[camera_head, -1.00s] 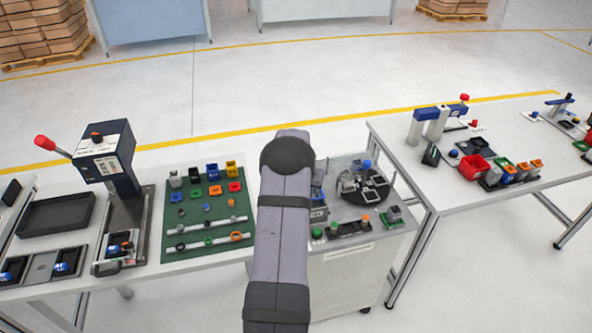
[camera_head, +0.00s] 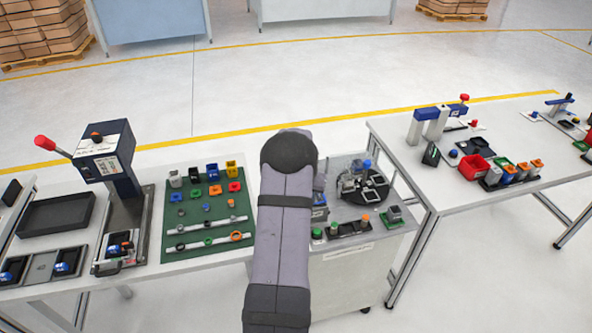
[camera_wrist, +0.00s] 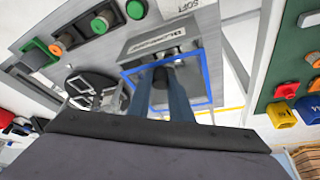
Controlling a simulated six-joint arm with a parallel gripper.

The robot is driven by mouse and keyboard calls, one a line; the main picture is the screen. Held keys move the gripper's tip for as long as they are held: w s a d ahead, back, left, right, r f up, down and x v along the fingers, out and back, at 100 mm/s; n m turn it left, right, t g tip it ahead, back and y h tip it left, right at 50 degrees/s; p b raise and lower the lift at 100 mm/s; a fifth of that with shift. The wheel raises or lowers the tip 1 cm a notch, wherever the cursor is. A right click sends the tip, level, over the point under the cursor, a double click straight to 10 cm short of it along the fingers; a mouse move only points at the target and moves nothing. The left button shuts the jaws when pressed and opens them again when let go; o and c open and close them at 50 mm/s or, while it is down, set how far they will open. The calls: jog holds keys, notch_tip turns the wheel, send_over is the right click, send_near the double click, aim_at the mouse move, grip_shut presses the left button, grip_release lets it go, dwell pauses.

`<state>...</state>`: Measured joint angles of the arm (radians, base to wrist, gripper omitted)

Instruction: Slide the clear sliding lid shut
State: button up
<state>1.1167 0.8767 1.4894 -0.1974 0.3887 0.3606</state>
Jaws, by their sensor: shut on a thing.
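The clear lid shows in the wrist view as a see-through panel with a blue edge (camera_wrist: 208,78). It lies over a grey box (camera_wrist: 150,46) with a lettered front. My gripper (camera_wrist: 163,78) reaches over the panel, its two dark fingers close together on a small dark knob of the lid. The fingers hide most of the knob and part of the panel. In the head view my own arm covers most of the box, and only a blue and grey strip (camera_head: 319,213) shows beside it. How far the lid covers the box is unclear.
A row of green and orange buttons (camera_wrist: 103,25) lies beside the box on the cart. A dark round plate (camera_head: 372,190) with pale frames is close by. A green mat (camera_head: 205,215) with small coloured parts lies on the table to the left.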

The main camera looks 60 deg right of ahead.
jog(key=shift+s+a, duration=0.5)
jog(key=shift+s, duration=0.1)
jog(key=shift+s+a, duration=0.2)
jog(key=shift+a, duration=0.05)
dwell(0.3)
jog(key=o, duration=0.6)
jog(key=shift+s, duration=0.1)
jog(key=shift+c, duration=0.2)
notch_tip(320, 180, up, 8)
jog(key=p, duration=0.4)
jog(key=shift+f, duration=0.2)
dwell(0.3)
